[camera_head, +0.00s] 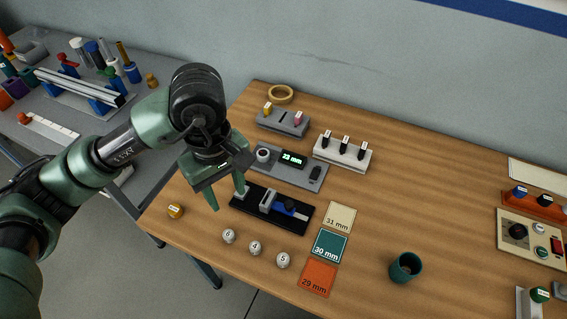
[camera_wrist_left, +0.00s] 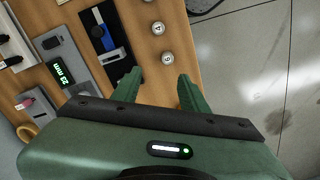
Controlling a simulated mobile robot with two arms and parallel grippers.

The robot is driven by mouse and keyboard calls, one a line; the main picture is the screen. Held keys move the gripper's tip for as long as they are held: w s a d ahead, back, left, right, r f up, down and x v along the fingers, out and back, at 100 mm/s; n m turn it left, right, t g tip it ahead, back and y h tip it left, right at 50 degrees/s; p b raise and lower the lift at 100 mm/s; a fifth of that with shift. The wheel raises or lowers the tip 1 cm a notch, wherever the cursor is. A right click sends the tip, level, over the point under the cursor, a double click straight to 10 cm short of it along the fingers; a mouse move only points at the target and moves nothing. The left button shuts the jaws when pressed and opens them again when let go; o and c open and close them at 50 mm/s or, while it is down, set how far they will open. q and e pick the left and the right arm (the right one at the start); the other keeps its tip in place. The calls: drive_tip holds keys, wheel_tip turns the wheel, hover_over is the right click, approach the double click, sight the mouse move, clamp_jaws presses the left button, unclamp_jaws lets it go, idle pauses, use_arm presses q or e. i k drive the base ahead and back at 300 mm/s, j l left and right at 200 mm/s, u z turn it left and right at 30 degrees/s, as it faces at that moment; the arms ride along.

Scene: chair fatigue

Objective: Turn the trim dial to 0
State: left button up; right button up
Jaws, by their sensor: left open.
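No label reading "trim" is legible, so I cannot tell for certain which knob is the trim dial. A beige control panel (camera_head: 508,258) at the right edge carries a round black dial (camera_head: 518,231); its setting is too small to read. A grey box (camera_head: 317,177) with a "23 mm" display (camera_head: 293,159) has a round pale knob (camera_head: 263,155) at its left end. My left gripper (camera_head: 227,196) is open and empty, fingers pointing down, just left of the black slide fixture (camera_head: 298,228). Its open fingers also show in the left wrist view (camera_wrist_left: 158,76). My right gripper is not in view.
Several numbered white knobs (camera_head: 255,247) stand in front of the fixture. Cards marked 31, 30 and 29 mm (camera_head: 330,245) lie beside it. A dark green cup (camera_head: 405,268) stands to their right. The wooden table (camera_head: 435,185) is clear between the cup and the panel.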

sight(263, 154)
drive_tip(key=i+j+z, duration=0.1)
drive_tip(key=j+z, duration=0.3)
drive_tip(key=i+j+z, duration=0.1)
drive_tip(key=j+z, duration=0.15)
drive_tip(key=z, duration=0.2)
drive_tip(key=j+z, duration=0.4)
